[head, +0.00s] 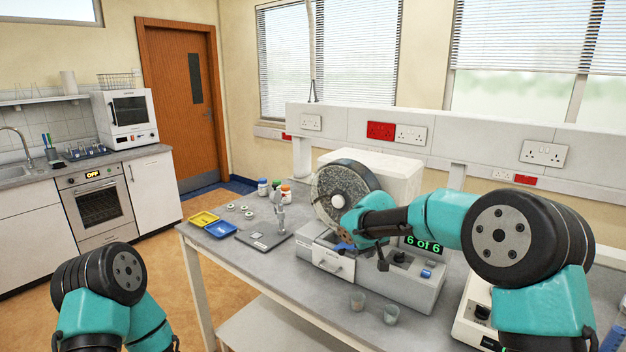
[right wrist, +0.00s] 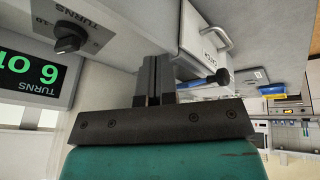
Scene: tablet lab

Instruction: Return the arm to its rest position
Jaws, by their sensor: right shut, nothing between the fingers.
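My right arm reaches in from the right of the head view, and its gripper (head: 345,236) is low in front of the grey bench machine (head: 420,288). In the right wrist view the dark fingers of this gripper (right wrist: 153,78) are closed together with nothing between them. Beyond them are the machine's white drawer (right wrist: 208,45) and its turns knob (right wrist: 70,38). The machine's display reads "6 of 6" in the head view. Only teal and black links of my left arm show at the lower left, and its gripper is out of the frame.
A large stone-like wheel (head: 345,190) stands on the machine close to my right wrist. Yellow (head: 203,219) and blue (head: 220,229) trays and a small stand (head: 265,238) are on the left. Another device (head: 470,315) sits under my right arm.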

